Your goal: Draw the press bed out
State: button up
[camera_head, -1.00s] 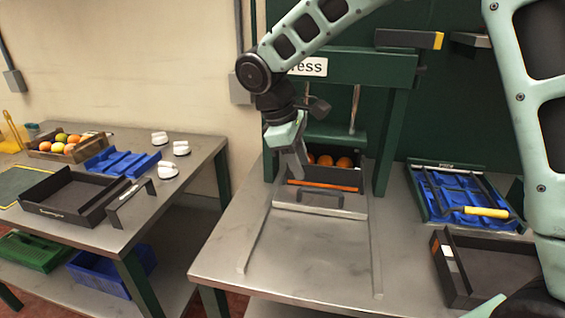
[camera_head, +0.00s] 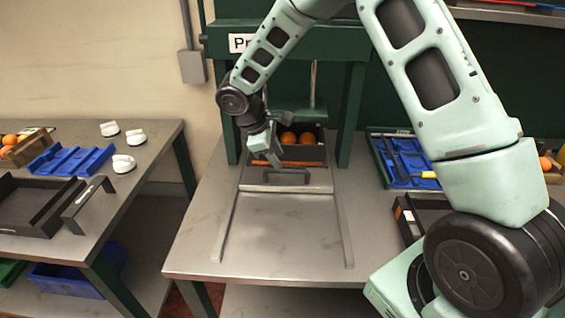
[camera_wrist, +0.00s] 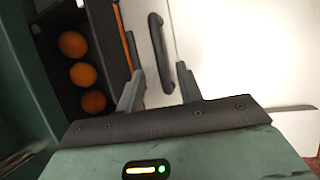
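The press bed (camera_head: 320,188) is a flat metal plate at the mouth of the green press (camera_head: 345,110). It has a black bar handle (camera_head: 297,171) on it. A dark tray (camera_head: 312,153) with oranges (camera_head: 288,138) sits behind the handle, under the press. My gripper (camera_head: 275,160) is over the left end of the handle in the head view. In the wrist view my gripper (camera_wrist: 160,68) is open, its two fingers apart with the handle (camera_wrist: 156,40) between and ahead of them. I cannot tell whether either finger touches it.
Two rails (camera_head: 228,225) run forward on the bench (camera_head: 285,235), and the surface between them is clear. A dark tray (camera_head: 405,215) and a blue rack (camera_head: 385,165) stand to the right. A side table (camera_head: 140,165) with trays stands to the left.

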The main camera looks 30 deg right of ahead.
aim_at(286, 170)
jog(key=shift+p+x, duration=0.3)
jog(key=shift+x, duration=2.1)
grip_shut()
